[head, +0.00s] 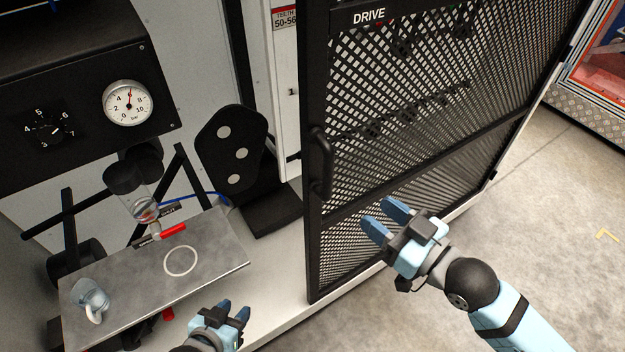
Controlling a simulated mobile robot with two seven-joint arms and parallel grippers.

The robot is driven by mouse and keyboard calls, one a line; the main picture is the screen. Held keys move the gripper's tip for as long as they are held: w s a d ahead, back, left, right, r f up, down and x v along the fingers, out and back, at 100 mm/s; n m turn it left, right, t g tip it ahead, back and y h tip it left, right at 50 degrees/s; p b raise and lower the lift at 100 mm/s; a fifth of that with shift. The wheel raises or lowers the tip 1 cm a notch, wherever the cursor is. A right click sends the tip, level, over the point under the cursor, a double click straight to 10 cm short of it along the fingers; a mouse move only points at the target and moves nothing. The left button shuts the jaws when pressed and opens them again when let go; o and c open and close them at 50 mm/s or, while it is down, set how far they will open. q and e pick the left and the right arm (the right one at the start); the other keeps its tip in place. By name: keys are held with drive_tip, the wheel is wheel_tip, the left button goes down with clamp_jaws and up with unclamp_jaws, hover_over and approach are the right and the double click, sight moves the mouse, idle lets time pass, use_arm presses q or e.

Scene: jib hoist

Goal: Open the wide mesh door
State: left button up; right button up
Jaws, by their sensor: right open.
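The wide mesh door (432,145) has a black frame, a diamond mesh panel and the word DRIVE at its top. Its black upright handle (322,163) is on its left edge. Dark round parts show dimly through the mesh. I cannot tell whether the door is slightly ajar. My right gripper (376,209) is open and empty, in front of the lower mesh, to the right of and below the handle, apart from it. My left gripper (237,307) looks open and empty at the bottom of the view, left of the door's lower corner.
A gauge panel (80,110) is upper left.

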sight(332, 179)
drive_tip(key=x, duration=1.2)
drive_tip(key=shift+w+a, duration=0.25)
drive_tip(key=shift+w, duration=0.05)
drive_tip(key=shift+c, duration=0.3)
clamp_jaws()
